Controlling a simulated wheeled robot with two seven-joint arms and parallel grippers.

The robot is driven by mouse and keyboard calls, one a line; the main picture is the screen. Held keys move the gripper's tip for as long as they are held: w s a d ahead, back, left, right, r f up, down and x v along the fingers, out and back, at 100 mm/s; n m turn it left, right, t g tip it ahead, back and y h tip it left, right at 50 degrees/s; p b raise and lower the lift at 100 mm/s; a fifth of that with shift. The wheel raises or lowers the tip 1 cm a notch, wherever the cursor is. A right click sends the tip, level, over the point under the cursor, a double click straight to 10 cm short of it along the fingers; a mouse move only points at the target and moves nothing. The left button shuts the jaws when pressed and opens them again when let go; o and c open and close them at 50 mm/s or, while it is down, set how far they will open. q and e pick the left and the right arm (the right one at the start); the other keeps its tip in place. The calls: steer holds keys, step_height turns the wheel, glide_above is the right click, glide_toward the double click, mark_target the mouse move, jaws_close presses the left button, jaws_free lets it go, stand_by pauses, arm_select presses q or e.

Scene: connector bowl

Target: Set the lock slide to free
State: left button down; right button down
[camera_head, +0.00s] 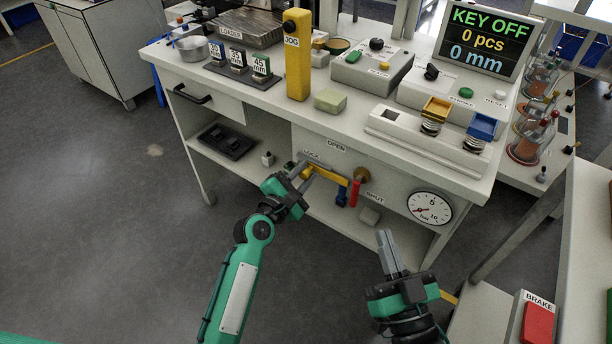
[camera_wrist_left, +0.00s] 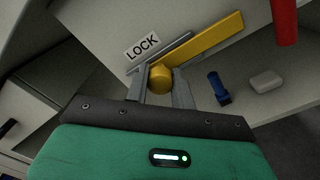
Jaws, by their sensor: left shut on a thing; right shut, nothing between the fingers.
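The lock slide is a yellow bar (camera_head: 330,177) on the bench's front panel, below the LOCK label (camera_head: 312,155). In the left wrist view the bar (camera_wrist_left: 208,46) runs up to the right from a round yellow knob (camera_wrist_left: 160,77). My left gripper (camera_head: 306,172) is shut on the knob, with one finger on each side of it in the left wrist view (camera_wrist_left: 163,85). My right gripper (camera_head: 385,236) is shut and empty, pointing up in front of the bench, apart from the slide. No FREE label can be made out.
A red valve handle (camera_head: 355,192) hangs right of the slide, between the OPEN (camera_head: 336,146) and SHUT labels. A pressure gauge (camera_head: 430,208) is further right. A blue item (camera_wrist_left: 218,88) and a pale block (camera_wrist_left: 265,81) are below the bar. A drawer handle (camera_head: 192,94) juts out at left.

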arm_select(q)
steer(key=a, duration=0.1)
steer(key=w+a, duration=0.1)
steer(key=shift+w+a, duration=0.25)
steer(key=shift+a, duration=0.15)
steer(key=c, duration=1.2)
jaws_free()
steer(key=shift+o, duration=0.2)
arm_select(e)
steer(key=shift+s+a+f+g, duration=0.1)
steer(key=shift+a+f+g, duration=0.1)
steer(key=shift+f, duration=0.2)
steer(key=shift+a+f+g, duration=0.1)
steer(key=shift+f+g, duration=0.1)
steer(key=shift+f, duration=0.15)
arm_select(q)
steer(key=p+v, duration=0.1)
steer(key=v, duration=1.3)
steer(key=shift+p, duration=0.3)
arm_select(e)
step_height(320, 180, down, 6)
steer(key=s+a+g, duration=0.1)
steer(key=s+g, duration=0.1)
steer(key=g, duration=0.2)
steer(key=shift+a, duration=0.3)
arm_select(q)
steer(key=shift+w+f, duration=0.1)
arm_select(e)
steer(key=shift+f, duration=0.15)
